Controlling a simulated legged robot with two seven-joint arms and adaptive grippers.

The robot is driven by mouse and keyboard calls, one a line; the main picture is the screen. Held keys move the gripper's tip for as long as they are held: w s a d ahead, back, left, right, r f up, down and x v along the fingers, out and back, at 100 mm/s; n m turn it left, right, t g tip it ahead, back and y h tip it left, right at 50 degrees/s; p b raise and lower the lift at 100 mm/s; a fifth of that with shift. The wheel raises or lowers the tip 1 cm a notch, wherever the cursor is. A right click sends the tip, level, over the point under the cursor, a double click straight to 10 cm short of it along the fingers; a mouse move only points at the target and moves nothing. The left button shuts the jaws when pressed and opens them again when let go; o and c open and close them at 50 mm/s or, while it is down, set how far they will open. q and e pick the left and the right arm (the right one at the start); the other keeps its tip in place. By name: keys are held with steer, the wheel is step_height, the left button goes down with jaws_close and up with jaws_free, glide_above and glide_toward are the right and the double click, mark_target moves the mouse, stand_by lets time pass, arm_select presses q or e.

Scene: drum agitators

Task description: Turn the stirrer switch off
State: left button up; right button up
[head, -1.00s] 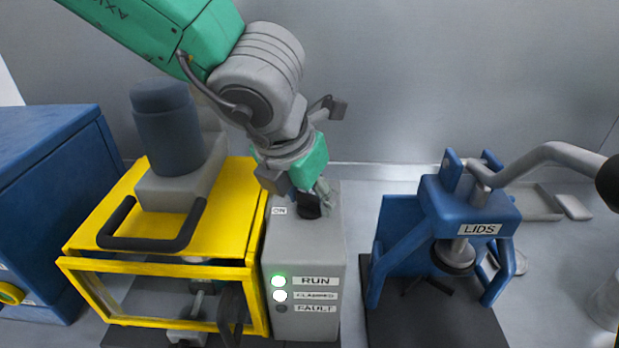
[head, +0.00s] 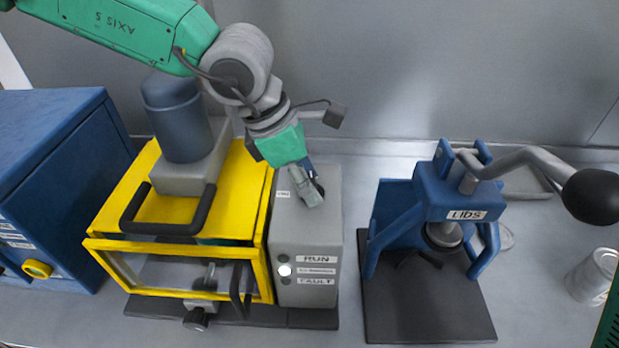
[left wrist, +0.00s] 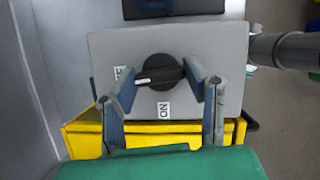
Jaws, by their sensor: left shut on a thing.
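The stirrer switch is a black rotary knob (left wrist: 158,72) on top of the grey control box (head: 305,245). In the left wrist view its white pointer line faces left, towards a partly hidden label that looks like OFF (left wrist: 123,75). The ON label (left wrist: 163,109) is below the knob. My left gripper (head: 311,190) comes down on the box top with its fingers on either side of the knob, shut on it. In the left wrist view the fingers (left wrist: 165,85) flank the knob. The RUN lamp (head: 285,256) is dark; the middle lamp (head: 285,270) is white. My right gripper is not in view.
The yellow-framed stirrer enclosure (head: 220,257) with its motor (head: 178,120) stands directly left of the box. A blue lid press (head: 450,200) with a long handle stands to the right. A blue cabinet (head: 60,170) is far left, a can (head: 597,275) far right.

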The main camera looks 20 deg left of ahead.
arm_select(q)
steer(key=shift+w+m, duration=0.15)
steer(key=shift+m, duration=0.45)
steer(key=shift+m+g, duration=0.3)
steer(key=o, duration=1.1)
steer(key=shift+w, duration=0.1)
steer(key=shift+o, duration=0.2)
steer(key=shift+a, duration=0.1)
steer(key=v, duration=1.1)
steer(key=shift+a+r, duration=0.3)
steer(key=shift+r, duration=0.05)
